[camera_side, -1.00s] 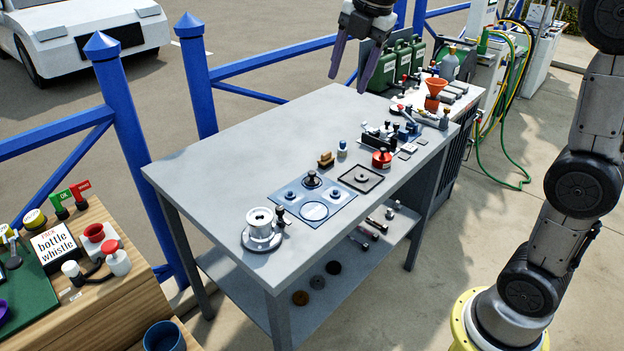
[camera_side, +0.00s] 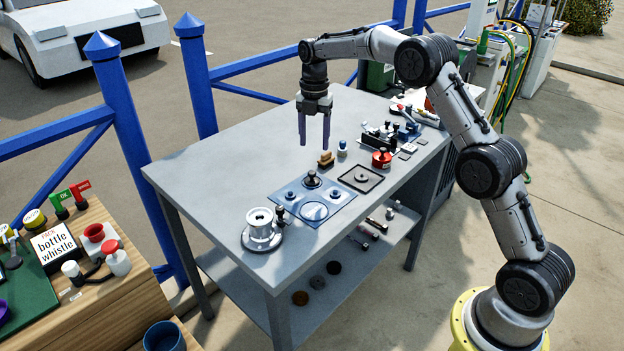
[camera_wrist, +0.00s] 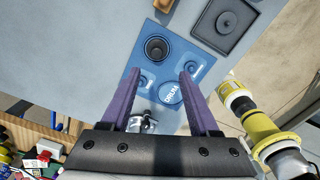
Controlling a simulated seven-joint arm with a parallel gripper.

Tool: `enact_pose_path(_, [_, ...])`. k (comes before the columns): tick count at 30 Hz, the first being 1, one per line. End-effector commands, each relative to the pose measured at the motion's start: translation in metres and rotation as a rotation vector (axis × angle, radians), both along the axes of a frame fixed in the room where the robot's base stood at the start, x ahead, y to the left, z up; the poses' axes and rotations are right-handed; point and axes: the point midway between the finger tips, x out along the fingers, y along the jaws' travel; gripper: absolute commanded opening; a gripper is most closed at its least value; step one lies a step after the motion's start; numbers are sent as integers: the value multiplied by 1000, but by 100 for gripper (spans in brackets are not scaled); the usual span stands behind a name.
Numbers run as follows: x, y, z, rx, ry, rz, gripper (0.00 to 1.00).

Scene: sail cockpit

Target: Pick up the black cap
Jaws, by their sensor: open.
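A round black cap with a knob (camera_side: 312,179) sits on the back part of a blue mat (camera_side: 289,206) on the grey table. In the wrist view the cap (camera_wrist: 156,48) shows from above on the mat (camera_wrist: 205,72), just beyond my fingertips. My gripper (camera_side: 315,144) points down with its purple fingers apart and empty, above the table and clear of the cap. In the wrist view the gripper (camera_wrist: 159,74) frames part of the mat.
A silver drum (camera_side: 261,232) stands at the near left of the mat. The table's left and back area is bare.

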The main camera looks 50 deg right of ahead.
Motion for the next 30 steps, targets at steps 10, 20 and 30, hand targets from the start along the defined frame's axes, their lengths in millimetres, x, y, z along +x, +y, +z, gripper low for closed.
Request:
enact_pose_path(10, [0,1,-43,0,0,0,62])
enact_pose_path(20, [6,2,-82,1,4,1,62])
enact_pose_path(30, [6,2,-96,-1,-1,0,62])
